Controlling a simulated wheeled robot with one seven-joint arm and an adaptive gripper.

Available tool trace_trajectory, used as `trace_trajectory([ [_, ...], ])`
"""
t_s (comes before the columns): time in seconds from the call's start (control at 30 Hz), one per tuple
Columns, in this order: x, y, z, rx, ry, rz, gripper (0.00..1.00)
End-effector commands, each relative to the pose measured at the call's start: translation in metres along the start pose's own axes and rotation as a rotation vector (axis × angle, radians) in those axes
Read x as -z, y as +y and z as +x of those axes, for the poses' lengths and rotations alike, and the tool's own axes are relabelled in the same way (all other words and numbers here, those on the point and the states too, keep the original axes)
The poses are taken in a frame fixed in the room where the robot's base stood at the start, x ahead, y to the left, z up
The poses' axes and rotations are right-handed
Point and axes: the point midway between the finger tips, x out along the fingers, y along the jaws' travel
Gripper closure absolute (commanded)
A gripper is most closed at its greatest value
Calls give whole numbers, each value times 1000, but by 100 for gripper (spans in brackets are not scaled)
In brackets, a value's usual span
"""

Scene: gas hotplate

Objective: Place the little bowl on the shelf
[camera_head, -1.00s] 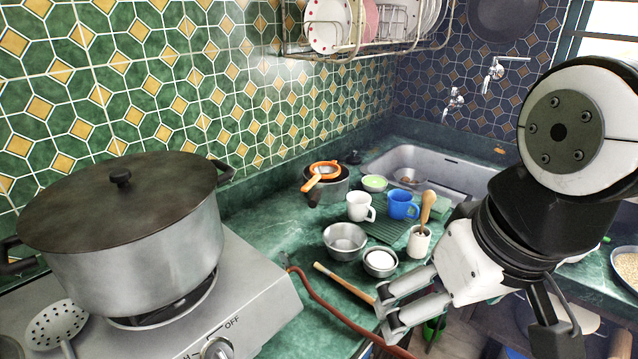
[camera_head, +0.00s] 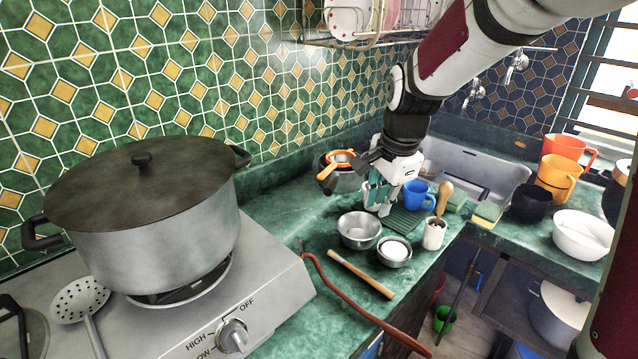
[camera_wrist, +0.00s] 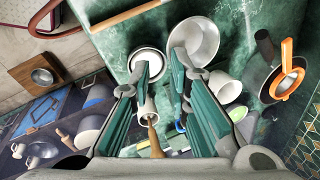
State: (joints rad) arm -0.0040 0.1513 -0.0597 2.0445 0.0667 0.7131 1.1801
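Two small metal bowls stand on the green counter; I cannot tell which is the task's little bowl. One metal bowl (camera_head: 359,231) is empty. The smaller bowl (camera_head: 394,251) beside it holds something white. In the wrist view, the smaller bowl (camera_wrist: 147,62) and the empty bowl (camera_wrist: 196,40) lie beyond my fingertips. My gripper (camera_head: 378,208) points down behind the bowls, between the pan and the blue mug, holding nothing. In the wrist view, its fingers (camera_wrist: 160,72) are apart. The wire rack (camera_head: 390,35) on the wall may be the shelf; my arm partly covers it.
A blue mug (camera_head: 418,194), a white pot with a wooden tool (camera_head: 434,234) and a pan with an orange strainer (camera_head: 341,176) crowd the gripper. A large pot (camera_head: 150,215) stands on the hotplate. The sink (camera_head: 480,175) is behind.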

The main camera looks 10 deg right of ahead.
Motion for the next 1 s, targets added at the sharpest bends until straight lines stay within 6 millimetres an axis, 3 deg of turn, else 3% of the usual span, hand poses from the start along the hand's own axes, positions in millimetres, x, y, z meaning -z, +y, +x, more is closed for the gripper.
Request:
trace_trajectory([
  [0.1,8,-17,29,-11,1,123,83],
  [0.3,14,-29,51,-12,4,220,83],
  [0.7,15,-28,117,-15,4,224,83],
  [1.0,14,-27,140,-13,5,222,83],
])
